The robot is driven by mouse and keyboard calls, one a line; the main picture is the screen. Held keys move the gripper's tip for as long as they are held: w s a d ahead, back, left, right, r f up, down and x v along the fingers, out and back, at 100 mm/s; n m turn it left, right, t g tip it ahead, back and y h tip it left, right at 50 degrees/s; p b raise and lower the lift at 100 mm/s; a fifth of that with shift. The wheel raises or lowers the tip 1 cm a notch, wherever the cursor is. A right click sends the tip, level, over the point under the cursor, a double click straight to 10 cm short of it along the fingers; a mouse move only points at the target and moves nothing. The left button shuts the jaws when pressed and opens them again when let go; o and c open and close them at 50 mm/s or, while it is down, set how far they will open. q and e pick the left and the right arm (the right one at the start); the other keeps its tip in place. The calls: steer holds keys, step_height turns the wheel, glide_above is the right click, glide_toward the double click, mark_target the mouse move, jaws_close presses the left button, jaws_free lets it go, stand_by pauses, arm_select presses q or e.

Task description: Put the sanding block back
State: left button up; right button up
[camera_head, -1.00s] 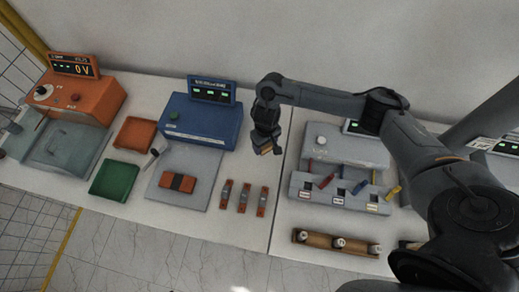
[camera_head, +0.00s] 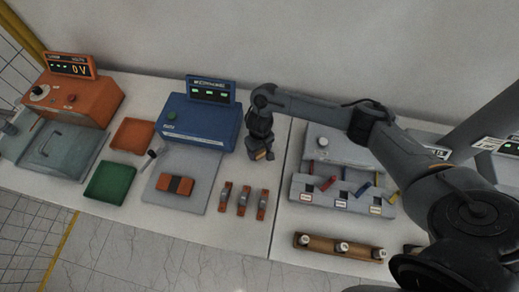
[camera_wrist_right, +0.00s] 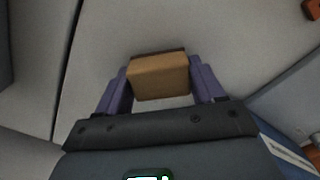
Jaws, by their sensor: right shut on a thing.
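The sanding block is a tan-brown block. My right gripper (camera_head: 261,155) is shut on it. In the right wrist view the block (camera_wrist_right: 159,76) sits squarely between the two purple fingers of the gripper (camera_wrist_right: 160,88). In the head view only a small tan edge of the block (camera_head: 260,155) shows below the fingers. The gripper points down over a bare strip of white table, right of the blue machine. I cannot tell the block's exact height above the table. My left gripper is not in view.
Left of the gripper stands the blue machine (camera_head: 199,121). Several orange-brown clamped pieces (camera_head: 243,201) lie in front. To the right is a grey rack (camera_head: 343,202) with coloured-handled tools, and a wooden holder (camera_head: 338,247) in front. A green tray (camera_head: 110,182) is farther left.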

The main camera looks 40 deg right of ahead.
steer(key=shift+f, duration=0.1)
steer(key=o, duration=1)
steer(key=shift+o, duration=0.4)
